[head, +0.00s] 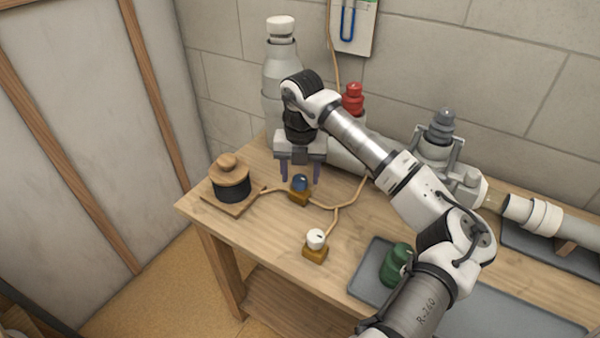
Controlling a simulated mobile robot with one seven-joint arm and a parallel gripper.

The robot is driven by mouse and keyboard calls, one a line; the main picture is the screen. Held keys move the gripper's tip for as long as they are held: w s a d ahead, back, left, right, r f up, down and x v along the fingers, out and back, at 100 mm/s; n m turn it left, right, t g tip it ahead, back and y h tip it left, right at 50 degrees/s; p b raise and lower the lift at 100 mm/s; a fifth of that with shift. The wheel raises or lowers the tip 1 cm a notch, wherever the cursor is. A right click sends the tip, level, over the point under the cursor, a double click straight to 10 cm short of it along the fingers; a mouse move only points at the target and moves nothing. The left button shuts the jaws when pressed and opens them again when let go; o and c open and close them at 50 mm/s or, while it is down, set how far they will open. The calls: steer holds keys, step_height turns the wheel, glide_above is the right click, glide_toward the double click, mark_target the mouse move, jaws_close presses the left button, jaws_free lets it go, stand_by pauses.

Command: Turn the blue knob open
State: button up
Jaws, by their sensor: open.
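The blue knob (300,182) sits on a small wooden block on the table, joined to a thin tan tube. My gripper (300,175) points down over it with its two dark fingers apart. The knob's exact turn angle is too small to make out.
A white knob (316,238) on a wooden block stands in front. A black pot with a wooden lid (230,180) is at left. A green container (395,264) stands on a grey tray (365,285). Grey pipework with a red cap (352,98) runs along the back.

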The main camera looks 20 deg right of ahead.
steer(key=shift+f, duration=0.4)
steer(key=shift+c, duration=0.3)
steer(key=c, duration=0.9)
